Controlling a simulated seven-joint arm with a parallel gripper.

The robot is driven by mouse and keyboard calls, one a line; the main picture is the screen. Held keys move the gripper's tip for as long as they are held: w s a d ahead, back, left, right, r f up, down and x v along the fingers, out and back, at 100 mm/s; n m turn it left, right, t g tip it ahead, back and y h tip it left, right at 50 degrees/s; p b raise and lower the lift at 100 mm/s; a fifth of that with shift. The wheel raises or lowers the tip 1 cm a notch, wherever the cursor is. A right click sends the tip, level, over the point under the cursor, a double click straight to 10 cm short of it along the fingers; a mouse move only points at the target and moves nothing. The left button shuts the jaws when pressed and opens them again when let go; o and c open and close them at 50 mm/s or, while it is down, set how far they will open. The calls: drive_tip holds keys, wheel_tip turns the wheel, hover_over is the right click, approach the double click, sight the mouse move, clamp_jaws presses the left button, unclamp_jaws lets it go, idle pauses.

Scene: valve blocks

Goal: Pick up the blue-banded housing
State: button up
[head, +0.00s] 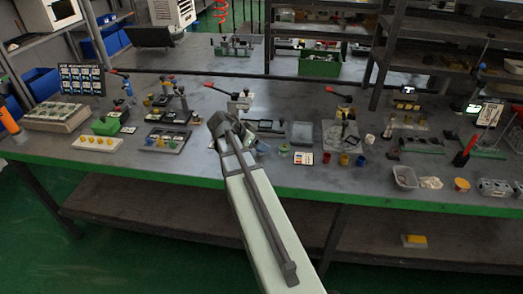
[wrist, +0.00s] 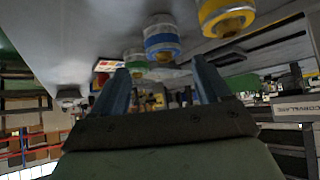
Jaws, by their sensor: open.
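The blue-banded housing (wrist: 161,40) is a short round metal piece with a blue ring and a yellowish end. In the wrist view it is at the top centre, beyond the fingertips and roughly in line with the gap between them. My gripper (wrist: 161,66) is open, its two bluish fingers apart with nothing visibly held. A yellow-banded housing (wrist: 225,18) is to the right of the blue one, and a green-banded housing (wrist: 135,57) is to its lower left. In the head view my arm covers this area; I cannot make out the fingers there.
The grey workbench (head: 230,178) has a green front edge. A dark tray (head: 167,139) is on the left.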

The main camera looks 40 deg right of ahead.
drive_tip(key=shift+w+f+x, duration=0.1)
drive_tip(key=shift+w+x, duration=0.05)
drive_tip(key=shift+x, duration=1.35)
drive_tip(key=shift+w+f+x, duration=0.1)
drive_tip(key=shift+w+x, duration=0.05)
drive_tip(key=shift+x, duration=1.3)
drive_tip(key=shift+a, duration=0.2)
drive_tip(key=shift+c, duration=0.2)
drive_tip(key=c, duration=1.1)
drive_tip(key=shift+r, duration=0.15)
